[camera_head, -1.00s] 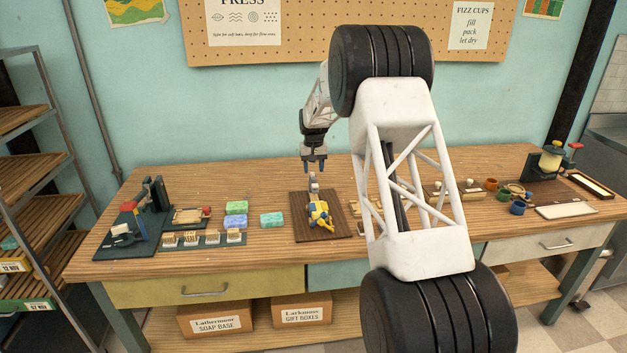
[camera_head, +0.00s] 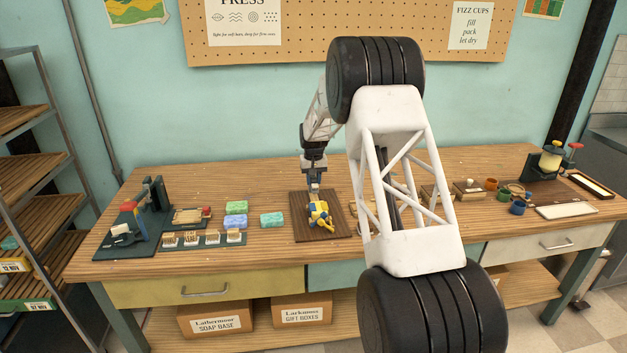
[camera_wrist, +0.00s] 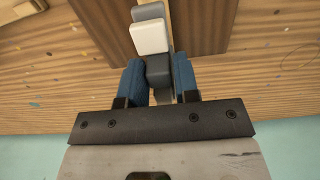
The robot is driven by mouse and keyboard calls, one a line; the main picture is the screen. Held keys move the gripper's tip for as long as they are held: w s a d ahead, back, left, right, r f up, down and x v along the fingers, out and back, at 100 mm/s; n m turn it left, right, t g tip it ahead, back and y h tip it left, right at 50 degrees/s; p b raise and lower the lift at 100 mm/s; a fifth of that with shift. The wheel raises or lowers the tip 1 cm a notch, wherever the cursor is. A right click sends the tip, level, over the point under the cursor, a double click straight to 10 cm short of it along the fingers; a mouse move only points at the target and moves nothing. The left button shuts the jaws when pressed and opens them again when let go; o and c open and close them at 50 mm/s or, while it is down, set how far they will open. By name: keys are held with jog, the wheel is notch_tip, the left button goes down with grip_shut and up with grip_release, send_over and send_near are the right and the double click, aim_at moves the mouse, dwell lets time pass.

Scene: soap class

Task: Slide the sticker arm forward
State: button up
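A small grey and white piece, which looks like the sticker arm, stands at the back of a dark wooden board (camera_head: 335,224). In the wrist view its white block (camera_wrist: 150,38) and dark grey block (camera_wrist: 158,72) lie in line, the dark one nearest me. My gripper (camera_head: 314,189) is low over the board's back edge. In the wrist view the blue fingers of my gripper (camera_wrist: 158,80) stand on both sides of the dark grey block. I cannot tell whether they press on it. A yellow and blue object (camera_head: 319,214) lies on the board in front.
Green and blue soap bars (camera_head: 272,220) and a row of stamps (camera_head: 203,239) are left of the board. My own arm hides part of the bench on the right. Cups (camera_head: 518,208) stand farther right. The bench front (camera_head: 275,260) is clear.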

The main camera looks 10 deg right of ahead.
aim_at(317, 190)
grip_shut()
jog(key=shift+s, duration=4.5)
jog(key=shift+o, duration=2.2)
grip_release()
jog(key=shift+r, duration=0.1)
